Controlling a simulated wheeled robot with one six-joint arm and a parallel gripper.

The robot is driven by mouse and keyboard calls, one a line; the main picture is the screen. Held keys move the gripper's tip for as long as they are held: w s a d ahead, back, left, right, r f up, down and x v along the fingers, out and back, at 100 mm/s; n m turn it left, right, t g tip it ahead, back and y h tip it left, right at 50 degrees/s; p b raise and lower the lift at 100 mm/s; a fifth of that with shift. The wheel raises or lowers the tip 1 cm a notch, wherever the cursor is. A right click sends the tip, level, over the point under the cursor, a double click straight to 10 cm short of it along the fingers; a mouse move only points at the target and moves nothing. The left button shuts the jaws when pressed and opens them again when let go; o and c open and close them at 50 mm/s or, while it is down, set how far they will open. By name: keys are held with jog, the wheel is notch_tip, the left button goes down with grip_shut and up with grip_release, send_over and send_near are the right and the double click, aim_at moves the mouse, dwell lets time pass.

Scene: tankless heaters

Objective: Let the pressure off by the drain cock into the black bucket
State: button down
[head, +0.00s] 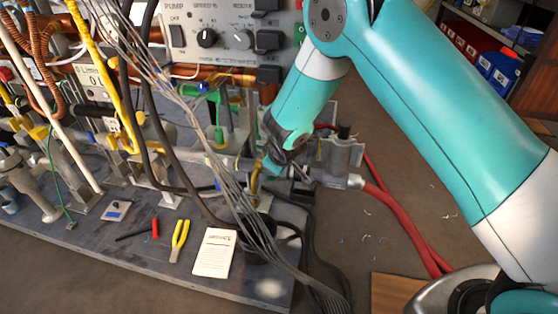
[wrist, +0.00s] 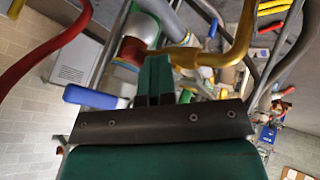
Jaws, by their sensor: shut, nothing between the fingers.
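My gripper (wrist: 154,68) shows in the wrist view with its green fingers together and nothing between them. A bent brass pipe (wrist: 238,42) passes just beyond the fingertips; I cannot tell if they touch it. In the head view my gripper (head: 272,166) is low at the right end of the pipework, partly hidden by my own wrist. A short brass outlet (head: 255,184), which looks like the drain cock, curves down just left of it. The black bucket (head: 258,246) stands below on the bench, largely hidden behind grey cables. The cock's handle position cannot be made out.
Loose grey cables (head: 232,190) hang in front of the bucket. A white card (head: 214,252), yellow-handled pliers (head: 179,240) and a red-handled tool (head: 155,229) lie on the bench. Red hoses (head: 400,220) run across the floor at right. A control panel (head: 225,35) is above.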

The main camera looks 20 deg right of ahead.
jog(key=s+r+m+g+y+p, duration=0.15)
jog(key=s+r+g, duration=0.25)
jog(key=s+r, duration=1.25)
jog(key=s+r+n+g+y+p, duration=0.1)
jog(key=s+r+g+y+p, duration=0.15)
jog(key=s+r, duration=1.4)
jog(key=s+r+p, duration=0.3)
jog(key=r+p, duration=2)
jog(key=p, duration=0.3)
jog(key=shift+s+a+g+y, duration=0.15)
jog(key=shift+a+g+y, duration=0.2)
jog(key=shift+g, duration=0.1)
jog(key=shift+m, duration=0.25)
